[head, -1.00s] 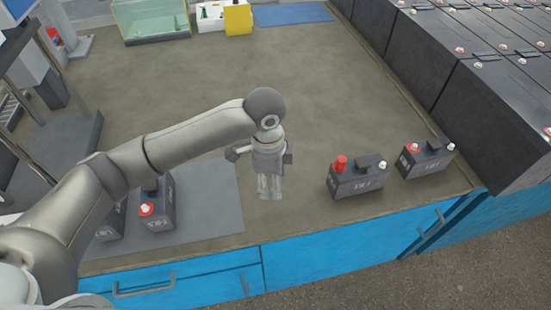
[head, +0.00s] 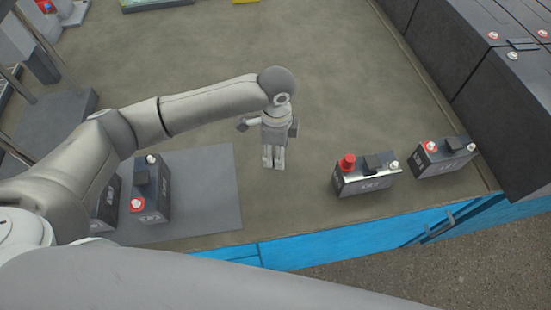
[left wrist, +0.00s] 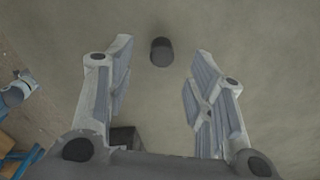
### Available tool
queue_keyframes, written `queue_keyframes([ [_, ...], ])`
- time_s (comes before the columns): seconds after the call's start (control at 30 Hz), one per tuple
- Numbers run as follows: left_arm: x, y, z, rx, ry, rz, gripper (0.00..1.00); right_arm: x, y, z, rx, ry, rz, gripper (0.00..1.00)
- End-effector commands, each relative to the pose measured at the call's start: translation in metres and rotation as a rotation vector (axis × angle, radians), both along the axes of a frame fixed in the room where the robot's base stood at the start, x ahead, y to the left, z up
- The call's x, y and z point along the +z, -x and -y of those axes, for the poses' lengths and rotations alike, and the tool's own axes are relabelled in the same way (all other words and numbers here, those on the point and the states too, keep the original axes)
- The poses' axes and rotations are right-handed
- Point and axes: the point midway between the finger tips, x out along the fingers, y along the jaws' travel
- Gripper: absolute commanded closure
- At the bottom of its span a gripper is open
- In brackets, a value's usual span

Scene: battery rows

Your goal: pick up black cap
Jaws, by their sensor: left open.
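The black cap (left wrist: 161,52) shows in the left wrist view as a small dark cylinder on the brown table surface. It lies ahead of my left gripper (left wrist: 162,78), between the lines of its two fingers and near the level of their tips. The fingers are apart with nothing between them. In the head view my left gripper (head: 273,164) points down over the middle of the table. I cannot make out the cap in the head view; the gripper or arm may hide it. My right gripper is not in view.
In the head view, a battery with a red cap (head: 365,178) and another battery (head: 442,157) stand right of the gripper. More batteries, including one nearer (head: 152,190), stand on the grey mat (head: 215,190) at left. Large black batteries (head: 500,105) line the right. The table's middle is bare.

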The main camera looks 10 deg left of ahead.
Motion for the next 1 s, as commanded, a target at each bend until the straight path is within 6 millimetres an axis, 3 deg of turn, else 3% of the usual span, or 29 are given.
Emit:
queue_keyframes([
  [0.23,-0.037,-0.001,-0.002,-0.001,-0.002,-0.003,0.51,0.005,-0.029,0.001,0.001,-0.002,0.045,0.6],
  [0.57,-0.044,-0.001,-0.002,-0.001,-0.001,-0.001,0.51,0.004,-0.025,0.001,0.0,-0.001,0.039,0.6],
  [0.83,-0.044,-0.001,-0.002,-0.001,-0.001,-0.001,0.86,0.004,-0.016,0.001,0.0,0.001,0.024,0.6],
  [1.0,-0.044,-0.001,-0.003,-0.001,-0.001,0.0,0.88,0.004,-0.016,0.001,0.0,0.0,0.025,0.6],
])
